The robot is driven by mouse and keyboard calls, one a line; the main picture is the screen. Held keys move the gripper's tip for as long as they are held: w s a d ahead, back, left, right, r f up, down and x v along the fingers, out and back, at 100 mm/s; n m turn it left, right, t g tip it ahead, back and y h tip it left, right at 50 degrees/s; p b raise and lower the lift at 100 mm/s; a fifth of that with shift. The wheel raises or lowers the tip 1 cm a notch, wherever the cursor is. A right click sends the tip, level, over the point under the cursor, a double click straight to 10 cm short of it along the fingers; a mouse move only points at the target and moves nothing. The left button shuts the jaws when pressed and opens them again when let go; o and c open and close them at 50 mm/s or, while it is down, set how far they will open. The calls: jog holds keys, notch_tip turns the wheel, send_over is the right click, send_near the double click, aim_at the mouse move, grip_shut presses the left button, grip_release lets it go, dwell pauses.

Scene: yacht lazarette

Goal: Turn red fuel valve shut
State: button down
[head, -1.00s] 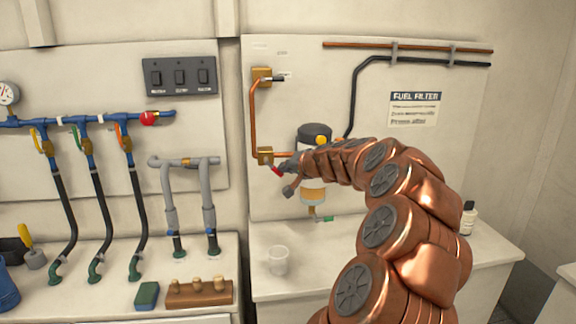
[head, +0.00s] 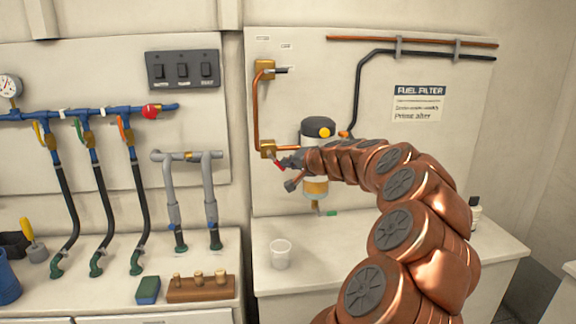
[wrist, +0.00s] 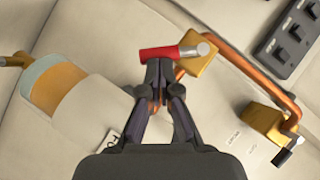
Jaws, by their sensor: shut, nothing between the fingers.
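The red fuel valve handle (head: 279,166) slants down and to the right from its brass valve body (head: 267,149), at the lower end of the copper pipe. In the wrist view the red handle (wrist: 160,53) lies across the top middle, with its silver pivot end over the brass body (wrist: 198,63). My gripper (head: 288,164) is shut and empty beside the handle. In the wrist view its closed fingertips (wrist: 160,68) are right at the handle's side; I cannot tell whether they touch it.
The fuel filter (head: 318,130) stands close behind my gripper and is partly hidden by my arm. A second brass valve with a black handle (head: 281,71) sits above. A white cup (head: 281,254) stands on the counter below.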

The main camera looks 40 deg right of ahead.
jog(key=m+t+b, duration=0.1)
jog(key=b, duration=0.1)
jog(key=f+m+t+b, duration=0.1)
jog(key=b, duration=0.1)
jog(key=a+f+m+y+b, duration=0.1)
jog(key=b, duration=0.1)
jog(key=shift+w+f+t, duration=0.15)
jog(key=shift+w+t, duration=0.2)
jog(key=shift+t, duration=0.05)
jog(key=shift+w+a+f+b, duration=0.2)
jog(key=shift+a+f+b, duration=0.05)
jog(key=shift+b, duration=0.8)
jog(key=shift+w+a, duration=0.1)
jog(key=shift+a, duration=0.05)
